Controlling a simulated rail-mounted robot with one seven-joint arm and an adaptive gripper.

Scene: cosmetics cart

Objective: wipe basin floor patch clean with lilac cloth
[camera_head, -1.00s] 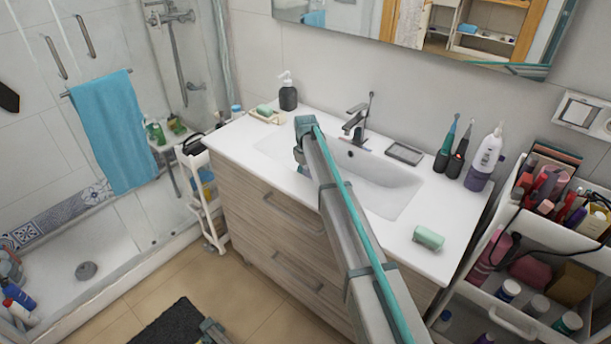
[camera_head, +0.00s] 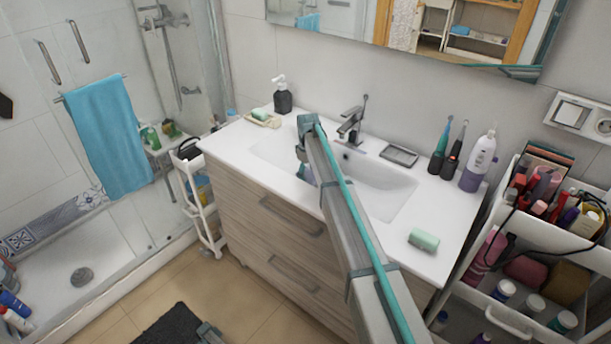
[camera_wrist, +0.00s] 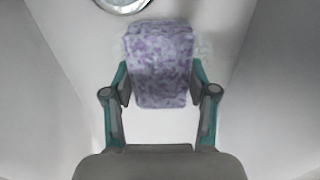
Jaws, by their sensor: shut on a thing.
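My gripper (camera_wrist: 161,84) is shut on the lilac cloth (camera_wrist: 160,66), a mottled purple-and-white pad between its two fingers. The wrist view shows the cloth over the white basin floor (camera_wrist: 150,128); contact with the floor cannot be told for sure. A faint greyish smudge (camera_wrist: 204,48) shows beside the cloth's right edge; the cloth may cover more of it. In the head view, my arm hides most of the gripper, and a bit of lilac shows at the left side of the basin (camera_head: 395,190).
A metal drain ring (camera_wrist: 122,3) lies beyond the cloth. The faucet (camera_head: 351,122) stands behind the basin. A soap dish (camera_head: 399,156), toothbrushes and a bottle (camera_head: 478,162) stand right. A loaded cart (camera_head: 480,300) is at far right.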

